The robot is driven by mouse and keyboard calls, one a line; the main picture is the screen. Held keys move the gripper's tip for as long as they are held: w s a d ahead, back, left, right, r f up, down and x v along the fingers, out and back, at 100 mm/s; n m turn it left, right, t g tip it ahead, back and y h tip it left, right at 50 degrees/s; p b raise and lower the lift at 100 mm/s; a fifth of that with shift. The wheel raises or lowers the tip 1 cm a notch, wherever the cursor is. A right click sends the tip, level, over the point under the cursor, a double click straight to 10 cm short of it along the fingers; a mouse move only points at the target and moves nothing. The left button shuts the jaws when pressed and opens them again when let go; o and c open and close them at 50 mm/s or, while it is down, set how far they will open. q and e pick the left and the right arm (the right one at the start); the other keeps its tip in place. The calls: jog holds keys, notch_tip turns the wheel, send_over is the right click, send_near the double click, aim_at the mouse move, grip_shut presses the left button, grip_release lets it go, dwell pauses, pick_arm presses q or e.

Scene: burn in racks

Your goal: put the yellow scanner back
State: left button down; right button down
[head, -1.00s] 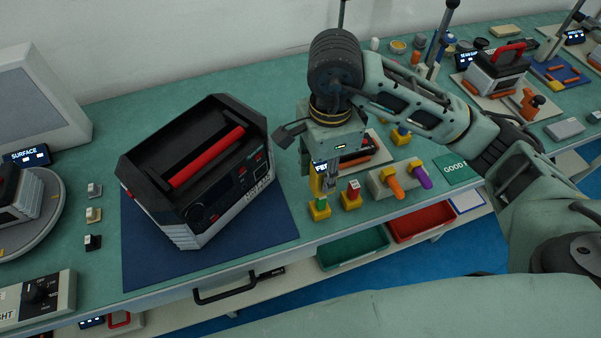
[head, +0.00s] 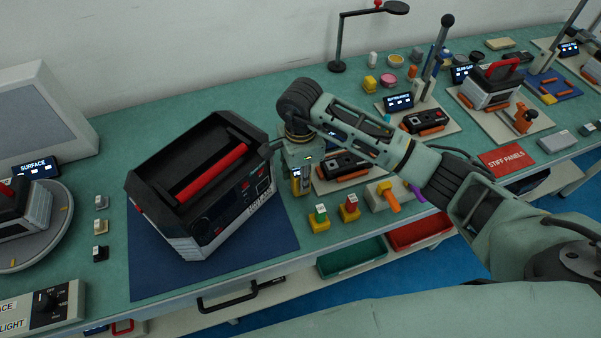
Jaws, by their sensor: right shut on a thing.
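My right gripper (head: 301,186) is shut on a slim yellow piece that looks like the yellow scanner (head: 295,187). It holds it just right of the big black-and-grey unit with a red handle (head: 205,190). The scanner is partly hidden by the gripper, and I cannot tell whether it touches the table. A grey holder block (head: 377,200) with an orange-handled and a purple-handled tool stands to the right of the gripper. My left gripper is not in view.
Two yellow-based blocks, one green-topped (head: 319,219) and one red-topped (head: 349,207), stand in front of the gripper. Green (head: 352,257) and red (head: 419,232) trays sit below the table edge. A lamp (head: 338,66) stands at the back.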

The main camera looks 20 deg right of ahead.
jog(key=shift+f, duration=0.2)
jog(key=shift+f, duration=0.1)
jog(key=shift+f+b, duration=0.15)
jog(key=shift+b, duration=0.15)
jog(key=c, duration=1.3)
grip_release()
jog(key=shift+r, duration=0.25)
notch_tip(320, 180, up, 11)
jog(key=shift+r+b, duration=0.1)
jog(key=shift+b, duration=1.15)
jog(key=shift+r, duration=0.45)
